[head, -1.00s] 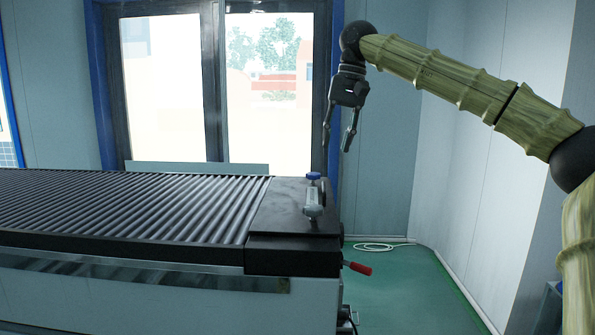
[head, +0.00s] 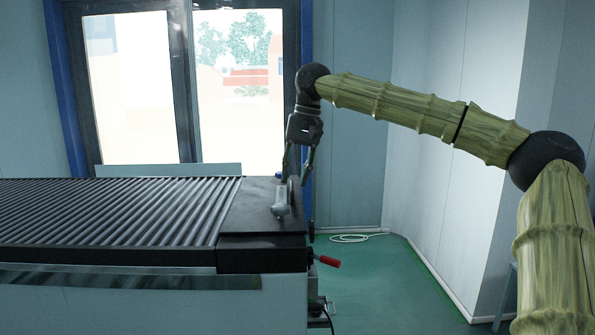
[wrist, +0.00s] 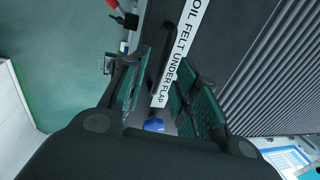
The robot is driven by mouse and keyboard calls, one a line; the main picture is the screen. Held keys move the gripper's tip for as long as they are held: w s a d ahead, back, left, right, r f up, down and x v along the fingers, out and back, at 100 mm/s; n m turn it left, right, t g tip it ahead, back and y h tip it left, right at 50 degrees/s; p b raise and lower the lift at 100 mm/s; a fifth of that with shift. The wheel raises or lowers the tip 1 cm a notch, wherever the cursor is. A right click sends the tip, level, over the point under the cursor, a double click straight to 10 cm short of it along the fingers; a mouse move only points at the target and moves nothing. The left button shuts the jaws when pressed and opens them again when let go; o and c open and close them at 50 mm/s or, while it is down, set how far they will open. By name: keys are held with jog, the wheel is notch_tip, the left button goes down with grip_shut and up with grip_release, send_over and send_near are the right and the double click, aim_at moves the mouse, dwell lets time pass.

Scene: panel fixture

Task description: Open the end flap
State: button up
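The end flap (head: 262,207) is the flat dark panel at the right end of the ribbed bed, and it lies shut. In the wrist view it carries a white label (wrist: 180,55) reading "OIL FELT UNDER FLAP", a dark bar handle (wrist: 168,50) beside the label, and a blue knob (wrist: 153,125). The blue knob is mostly hidden behind my fingers in the head view. My gripper (head: 298,178) points down over the flap's far right part. Its fingers are apart, with the bar and knob showing between them in the wrist view (wrist: 165,95). I cannot tell whether they touch.
The ribbed bed (head: 110,210) stretches left from the flap. A red-handled lever (head: 328,262) sticks out from the right end, below the flap; it also shows in the wrist view (wrist: 118,12). A white hose (head: 355,238) lies on the green floor. Right of the bed is open floor.

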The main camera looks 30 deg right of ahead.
aim_at(286, 193)
jog(key=w, duration=0.1)
jog(key=w+f, duration=0.2)
jog(key=w, duration=0.1)
jog(key=shift+d+f, duration=0.1)
jog(key=shift+f, duration=0.15)
jog(key=shift+s+d, duration=0.1)
jog(key=shift+s, duration=0.05)
jog(key=s, duration=0.1)
jog(key=s+r, duration=0.1)
jog(key=s, duration=0.1)
jog(key=s+r, duration=0.1)
jog(key=s, duration=0.1)
jog(key=shift+r, duration=0.2)
grip_shut()
jog(key=w+f, duration=0.1)
jog(key=w, duration=0.2)
jog(key=shift+f, duration=0.35)
jog(key=shift+s+a, duration=0.2)
jog(key=shift+c, duration=1.5)
grip_release()
jog(key=shift+s+r, duration=0.1)
jog(key=shift+s, duration=0.1)
jog(key=o, duration=0.3)
jog(key=shift+w+d, duration=0.15)
jog(key=shift+w, duration=0.1)
jog(key=shift+s+r, duration=0.25)
jog(key=shift+r, duration=0.15)
jog(key=w+v, duration=0.1)
jog(key=v, duration=1)
jog(key=shift+s, duration=0.2)
